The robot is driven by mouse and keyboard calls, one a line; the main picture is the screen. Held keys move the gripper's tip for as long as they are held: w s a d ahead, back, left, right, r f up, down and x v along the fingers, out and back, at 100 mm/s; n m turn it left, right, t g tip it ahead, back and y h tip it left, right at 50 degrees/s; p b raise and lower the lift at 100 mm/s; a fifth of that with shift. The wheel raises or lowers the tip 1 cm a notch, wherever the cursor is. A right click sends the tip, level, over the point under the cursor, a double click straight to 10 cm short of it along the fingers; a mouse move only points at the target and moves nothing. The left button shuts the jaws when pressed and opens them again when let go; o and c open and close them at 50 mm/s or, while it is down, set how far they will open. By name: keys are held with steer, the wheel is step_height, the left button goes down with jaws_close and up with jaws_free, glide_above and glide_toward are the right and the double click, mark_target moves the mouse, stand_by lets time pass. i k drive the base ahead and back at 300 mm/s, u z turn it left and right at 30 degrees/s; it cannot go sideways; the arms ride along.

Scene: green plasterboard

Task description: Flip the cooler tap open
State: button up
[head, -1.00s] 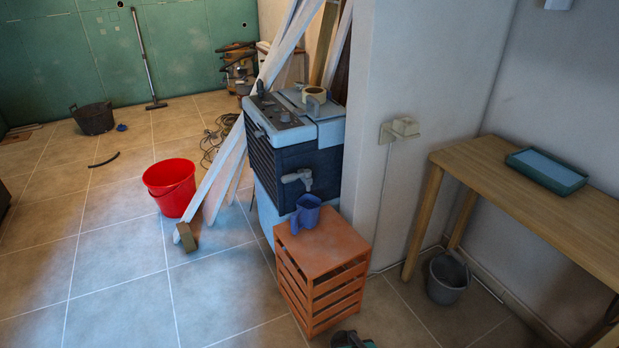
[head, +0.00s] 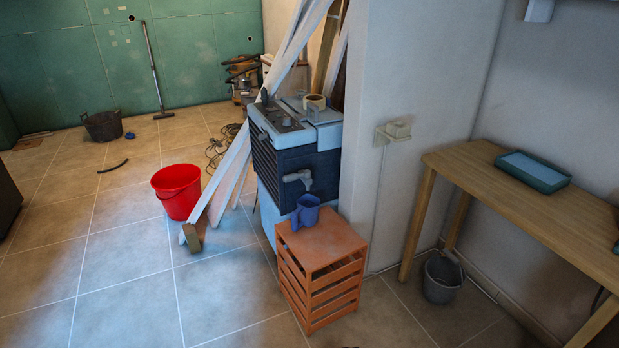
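The cooler (head: 293,150) is a dark blue box with a pale blue-grey lid, standing beside the white wall end. Its grey tap (head: 298,179) sticks out from the front face, low down. A blue jug (head: 306,211) stands on the orange slatted crate (head: 335,245), below the tap. From this distance I cannot tell the exact position of the tap's lever. My gripper is not in view.
A red bucket (head: 177,191) stands on the tiles left of the cooler, near leaning white boards (head: 231,165). A wooden table (head: 470,166) with a teal tray (head: 533,168) is at right, a grey bucket (head: 442,278) under it. The front-left floor is clear.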

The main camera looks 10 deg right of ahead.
mark_target(291, 177)
steer(key=z, duration=0.2)
steer(key=k, duration=0.1)
steer(key=u, duration=0.4)
steer(key=i, duration=0.9)
steer(key=u, duration=0.6)
steer(key=k, duration=0.5)
steer(key=u, duration=0.1)
